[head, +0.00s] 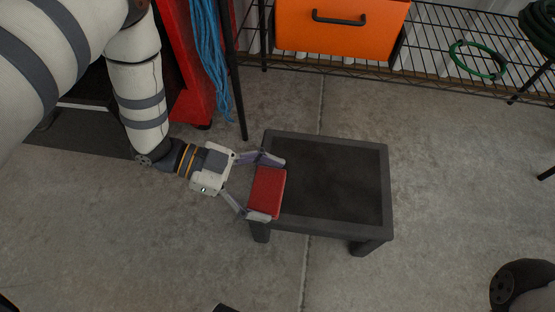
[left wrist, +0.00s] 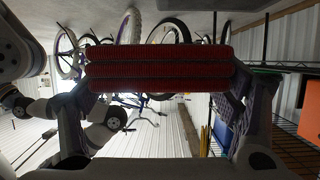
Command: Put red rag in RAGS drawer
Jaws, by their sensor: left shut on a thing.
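The red rag (head: 267,190) looks like a folded red block. My left gripper (head: 266,188) is shut on it, with one finger on each of its two ends. In the head view the rag is over the left edge of a low dark stool; I cannot tell whether it touches the stool. The rag also shows in the left wrist view (left wrist: 160,68), as stacked red layers between the fingers. An orange drawer (head: 340,24) with a black handle is at the top of the head view. No RAGS label is readable. My right gripper is not in view.
The low dark stool (head: 335,185) stands on the concrete floor. A wire shelf (head: 440,75) with a green hose ring (head: 478,60) runs along the back. A red cabinet (head: 188,70) and a blue cord (head: 207,50) are at the upper left.

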